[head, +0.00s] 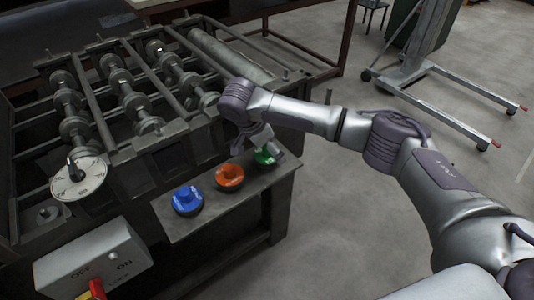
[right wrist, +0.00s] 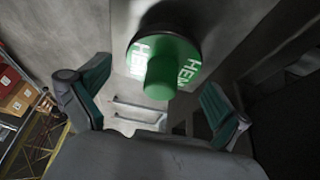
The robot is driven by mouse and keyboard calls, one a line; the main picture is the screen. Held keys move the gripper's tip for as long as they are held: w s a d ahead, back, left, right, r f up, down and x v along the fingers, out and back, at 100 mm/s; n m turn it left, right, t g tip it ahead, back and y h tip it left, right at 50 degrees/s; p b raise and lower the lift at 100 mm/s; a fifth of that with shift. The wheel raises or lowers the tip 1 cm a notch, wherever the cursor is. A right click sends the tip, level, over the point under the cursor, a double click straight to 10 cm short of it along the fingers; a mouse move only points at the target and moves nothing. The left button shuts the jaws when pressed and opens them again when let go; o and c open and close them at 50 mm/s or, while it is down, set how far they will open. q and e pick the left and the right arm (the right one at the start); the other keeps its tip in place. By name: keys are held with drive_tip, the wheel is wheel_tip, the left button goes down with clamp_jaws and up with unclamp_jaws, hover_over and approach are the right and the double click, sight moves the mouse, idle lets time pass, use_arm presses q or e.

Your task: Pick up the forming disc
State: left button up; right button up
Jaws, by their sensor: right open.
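Three forming discs with coloured tops and raised knobs sit in a row on the machine's side shelf (head: 180,228): a blue disc (head: 187,200), an orange disc (head: 229,177) and a green disc (head: 264,157). My right gripper (head: 258,146) is at the green disc in the head view, partly covering it. In the right wrist view the green disc (right wrist: 170,78), with white "HEM" lettering, shows between the two spread fingers of my right gripper (right wrist: 157,88). The gripper is open, with visible space between each finger and the knob. My left gripper is not in view.
The forming machine (head: 135,90) with several roller shafts fills the left. A dial (head: 80,180) and an OFF/ON switch box (head: 95,262) with a red-and-yellow knob are at its near left. A wheeled metal stand (head: 412,70) is at the back right. Floor right of the shelf is clear.

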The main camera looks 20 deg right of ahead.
drive_tip(key=shift+w+d+f, duration=0.1)
drive_tip(key=shift+d+f, duration=0.2)
drive_tip(key=shift+f, duration=0.3)
drive_tip(key=c, duration=1.5)
drive_tip(key=shift+c, duration=0.3)
drive_tip(key=shift+r, duration=0.2)
